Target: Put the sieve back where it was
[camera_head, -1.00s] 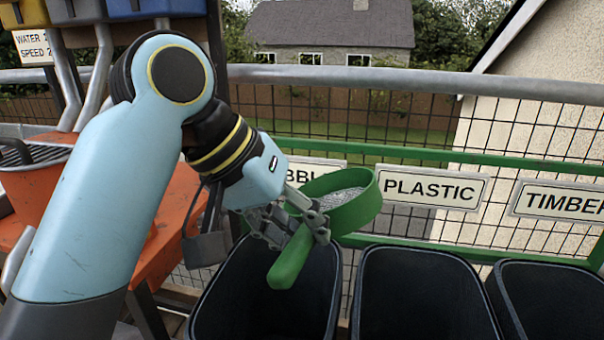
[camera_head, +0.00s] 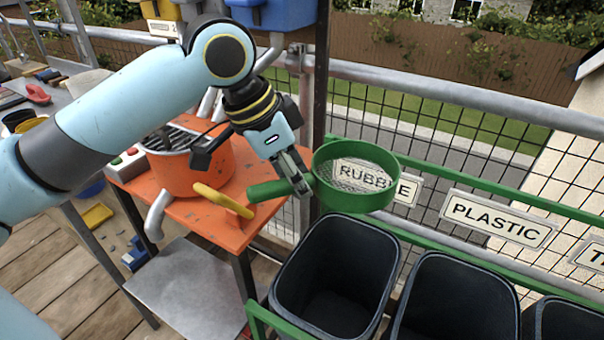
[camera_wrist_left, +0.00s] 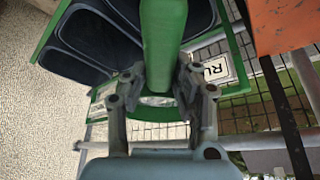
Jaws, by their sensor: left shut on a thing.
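The sieve (camera_head: 352,200) has a round green rim, a see-through mesh and a green handle. My left gripper (camera_head: 296,182) is shut on the handle, close to the rim, and holds the sieve in the air. The sieve is above the back edge of the rubble bin (camera_head: 338,275), with its handle end pointing left over the orange table. In the left wrist view the green handle (camera_wrist_left: 163,45) runs between the two fingers of the gripper (camera_wrist_left: 163,85). The label behind shows through the mesh. My right gripper is not in view.
An orange table (camera_head: 225,225) with an orange pot-like machine (camera_head: 190,165) and a yellow handle (camera_head: 222,200) stands left of the bins. The plastic bin (camera_head: 455,295) is right of the rubble bin. A green rail and mesh fence run behind. Blue and yellow containers hang above.

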